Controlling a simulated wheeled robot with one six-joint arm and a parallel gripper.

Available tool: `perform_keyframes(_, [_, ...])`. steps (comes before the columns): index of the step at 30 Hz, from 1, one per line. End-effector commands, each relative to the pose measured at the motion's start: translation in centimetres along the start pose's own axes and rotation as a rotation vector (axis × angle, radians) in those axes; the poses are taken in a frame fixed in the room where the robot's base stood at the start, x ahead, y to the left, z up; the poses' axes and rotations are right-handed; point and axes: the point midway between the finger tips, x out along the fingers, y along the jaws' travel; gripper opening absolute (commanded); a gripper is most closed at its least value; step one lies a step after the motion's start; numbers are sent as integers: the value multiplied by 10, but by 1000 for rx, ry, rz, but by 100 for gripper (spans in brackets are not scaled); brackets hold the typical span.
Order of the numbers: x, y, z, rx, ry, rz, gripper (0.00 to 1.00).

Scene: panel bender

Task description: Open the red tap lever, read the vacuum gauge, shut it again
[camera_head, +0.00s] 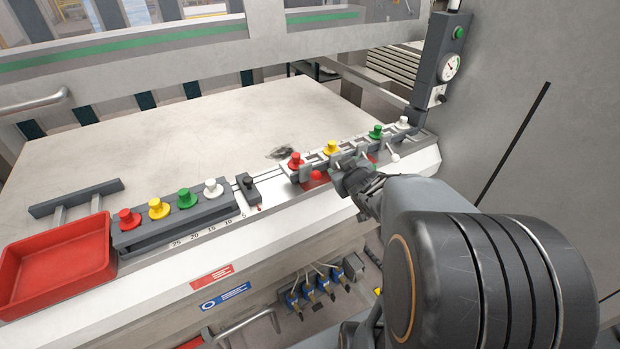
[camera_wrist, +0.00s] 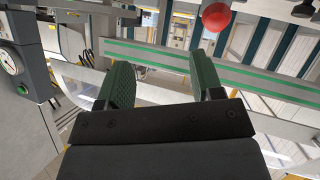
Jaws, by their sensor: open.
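The red lever's ball knob (camera_head: 316,175) shows just left of my gripper (camera_head: 350,172), at the front of the right-hand holder row. A red ball also shows at the top of the wrist view (camera_wrist: 217,17), beyond and above the right finger and apart from it. My gripper is open and empty in the wrist view (camera_wrist: 163,75). My forearm and wrist hide part of the row in the head view. The round white gauge (camera_head: 449,67) is on the grey post at the upper right. It also shows at the left of the wrist view (camera_wrist: 11,61); its reading is too small to tell.
Red, yellow, green and white knobbed pieces stand in the right-hand row (camera_head: 332,148) and in a left block (camera_head: 185,218). A white ball lever (camera_head: 394,157) is right of my gripper. A red tray (camera_head: 62,262) sits far left. The plate behind (camera_head: 215,140) is mostly clear.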

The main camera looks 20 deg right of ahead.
Motion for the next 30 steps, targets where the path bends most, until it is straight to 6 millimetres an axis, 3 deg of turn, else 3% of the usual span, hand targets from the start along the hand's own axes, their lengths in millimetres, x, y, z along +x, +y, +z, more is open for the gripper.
perform_keyframes(1, [11,3,16,-6,51,-31,60])
perform_keyframes(5, [21,-1,35,-6,213,-164,60])
perform_keyframes(15, [0,-17,67,113,476,-447,60])
perform_keyframes(22, [2,-25,63,142,525,-504,60])
perform_keyframes(30, [39,-47,36,141,526,-507,60])
